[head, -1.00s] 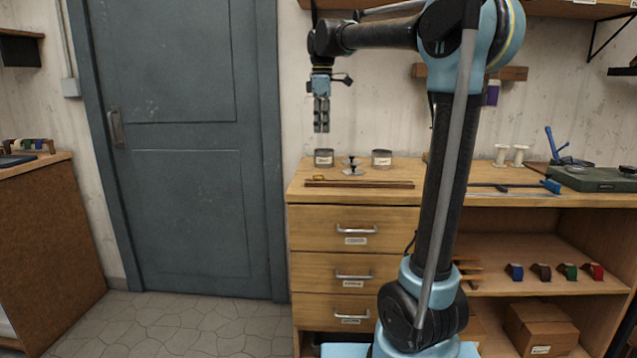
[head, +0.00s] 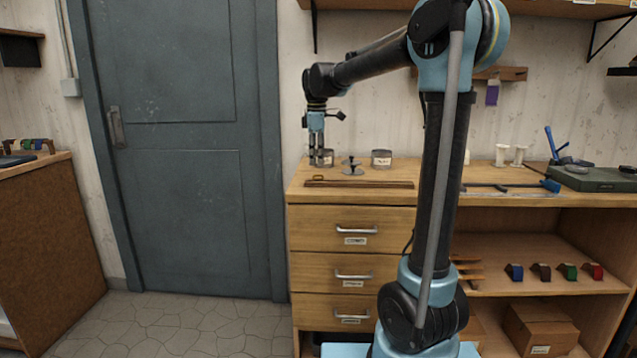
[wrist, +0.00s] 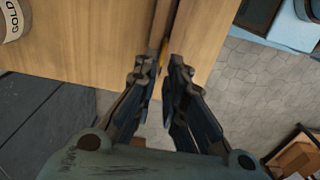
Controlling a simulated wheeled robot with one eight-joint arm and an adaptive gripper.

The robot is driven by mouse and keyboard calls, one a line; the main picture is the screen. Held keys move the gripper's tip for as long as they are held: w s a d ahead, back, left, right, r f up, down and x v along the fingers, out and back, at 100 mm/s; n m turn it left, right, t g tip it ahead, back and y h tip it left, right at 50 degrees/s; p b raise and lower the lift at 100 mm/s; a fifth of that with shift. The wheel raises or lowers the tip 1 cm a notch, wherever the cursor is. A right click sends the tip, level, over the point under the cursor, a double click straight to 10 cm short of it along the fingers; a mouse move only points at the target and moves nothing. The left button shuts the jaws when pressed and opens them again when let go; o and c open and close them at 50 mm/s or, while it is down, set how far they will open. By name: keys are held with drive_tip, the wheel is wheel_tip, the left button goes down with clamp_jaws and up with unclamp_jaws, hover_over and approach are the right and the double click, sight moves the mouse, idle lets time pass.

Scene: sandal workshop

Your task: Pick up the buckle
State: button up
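The buckle (head: 318,178) is a small gold-coloured piece lying on the wooden bench top, near the left end of a dark strip. In the head view my gripper (head: 316,162) points down just above and behind it, in front of a tin. In the wrist view a small yellow bit of the buckle (wrist: 164,49) shows just beyond the gap between the fingertips; the rest is hidden. My gripper (wrist: 160,66) is open, with a narrow gap between its fingers and nothing held in it.
Two labelled tins (head: 381,158) and a small metal stand (head: 352,167) stand behind. A dark strip (head: 360,184) lies along the front of the bench top (head: 298,190). My upright arm stands before the bench. A tin marked GOLD (wrist: 14,22) shows in the wrist view.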

sight(318, 179)
drive_tip(key=shift+s+a+f, duration=0.1)
drive_tip(key=shift+a+f, duration=0.1)
drive_tip(key=shift+f, duration=1.2)
drive_tip(key=shift+a+f, duration=0.15)
drive_tip(key=shift+f, duration=1.25)
clamp_jaws()
